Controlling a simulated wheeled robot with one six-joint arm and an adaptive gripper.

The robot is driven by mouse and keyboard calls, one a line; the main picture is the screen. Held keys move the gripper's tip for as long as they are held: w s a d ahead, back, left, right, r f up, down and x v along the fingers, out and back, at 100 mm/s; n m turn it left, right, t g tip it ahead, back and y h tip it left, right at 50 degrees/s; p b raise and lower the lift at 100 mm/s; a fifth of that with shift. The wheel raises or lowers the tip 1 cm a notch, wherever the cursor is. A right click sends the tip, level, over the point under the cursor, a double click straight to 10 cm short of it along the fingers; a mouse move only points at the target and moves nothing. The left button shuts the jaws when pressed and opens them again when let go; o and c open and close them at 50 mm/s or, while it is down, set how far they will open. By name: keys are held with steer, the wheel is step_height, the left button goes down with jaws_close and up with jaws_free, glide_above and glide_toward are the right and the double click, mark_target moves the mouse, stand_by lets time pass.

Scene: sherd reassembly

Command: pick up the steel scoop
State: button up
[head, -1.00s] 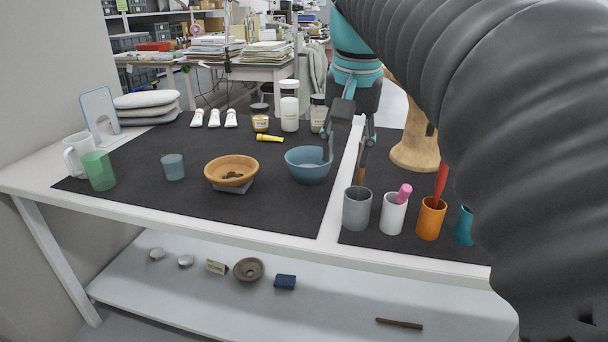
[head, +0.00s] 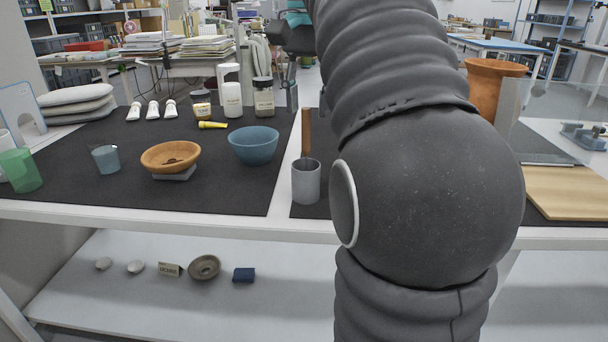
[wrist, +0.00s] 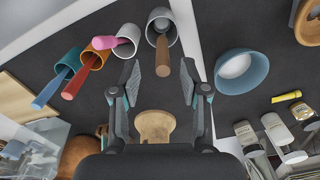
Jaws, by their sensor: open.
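A tool with a wooden handle (head: 306,132) stands upright in a grey cup (head: 306,184) near the table's front edge. Its lower end is hidden in the cup, so I cannot confirm from its shape that it is the steel scoop. In the wrist view the handle (wrist: 162,55) points out of the grey cup (wrist: 155,20) towards me. My gripper (wrist: 161,82) is open and empty, and the handle's end appears between its fingers in that view, apart from both. In the head view my arm hides most of the gripper; one finger shows behind and left of the handle.
A blue bowl (head: 254,145) with pale contents (wrist: 234,66) stands left of the cup. White (wrist: 127,40), orange (wrist: 98,55) and teal (wrist: 70,62) cups with coloured handles stand beside it, hidden by my arm in the head view. Jars (head: 264,98) stand behind.

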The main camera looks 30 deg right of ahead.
mark_target(306, 154)
steer(key=shift+w+a+f+b, duration=0.1)
steer(key=shift+f+b, duration=0.45)
steer(key=shift+f, duration=1.25)
steer(key=shift+a+f+b, duration=0.1)
steer(key=shift+f+b, duration=0.45)
steer(key=shift+f, duration=1.25)
jaws_close()
